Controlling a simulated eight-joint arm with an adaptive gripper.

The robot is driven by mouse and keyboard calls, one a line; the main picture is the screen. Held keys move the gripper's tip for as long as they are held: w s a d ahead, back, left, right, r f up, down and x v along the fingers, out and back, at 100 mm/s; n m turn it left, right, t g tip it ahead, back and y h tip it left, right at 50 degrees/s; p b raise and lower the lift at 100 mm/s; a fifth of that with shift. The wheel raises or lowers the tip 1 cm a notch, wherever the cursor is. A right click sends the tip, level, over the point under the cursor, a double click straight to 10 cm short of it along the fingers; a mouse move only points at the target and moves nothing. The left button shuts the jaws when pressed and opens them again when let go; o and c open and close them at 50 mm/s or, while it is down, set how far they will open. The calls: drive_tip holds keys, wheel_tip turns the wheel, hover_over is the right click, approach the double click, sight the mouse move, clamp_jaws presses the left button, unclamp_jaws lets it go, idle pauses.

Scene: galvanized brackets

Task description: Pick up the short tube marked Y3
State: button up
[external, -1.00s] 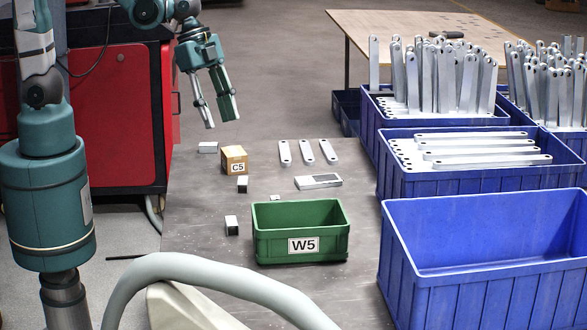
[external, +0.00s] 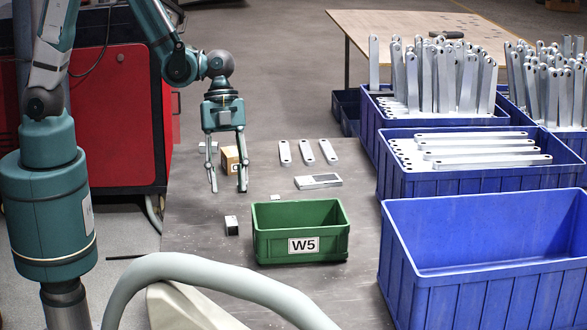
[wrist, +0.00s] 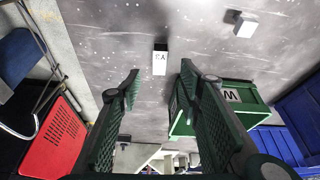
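My gripper (external: 228,188) is open, pointing down above the table to the left of the green bin. Both fingers also show in the wrist view (wrist: 160,72), spread with nothing between their pads. A small white tube with a dark end (wrist: 161,59) lies beyond the fingertips in the wrist view, lined up with the gap. Its label is small and upside down; it may read Y3, but I cannot be sure. In the external view a short tube (external: 232,225) lies left of the bin, below the gripper in the picture. I cannot read its marking.
The green W5 bin (external: 268,246) stands close on the right. The cardboard box (external: 229,158) is partly hidden behind my fingers. Another short tube (external: 203,147) lies behind. A blue crate (external: 480,278) stands at right.

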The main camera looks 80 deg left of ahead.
sight(231, 220)
drive_tip(key=shift+d+f+m, duration=0.25)
drive_tip(key=shift+f+m, duration=0.05)
drive_tip(key=shift+f, duration=0.25)
drive_tip(key=shift+b+x, duration=0.4)
drive_tip(key=shift+x, duration=0.9)
drive_tip(key=shift+b+x, duration=1)
drive_tip(key=shift+x, duration=1.6)
drive_tip(key=c, duration=1)
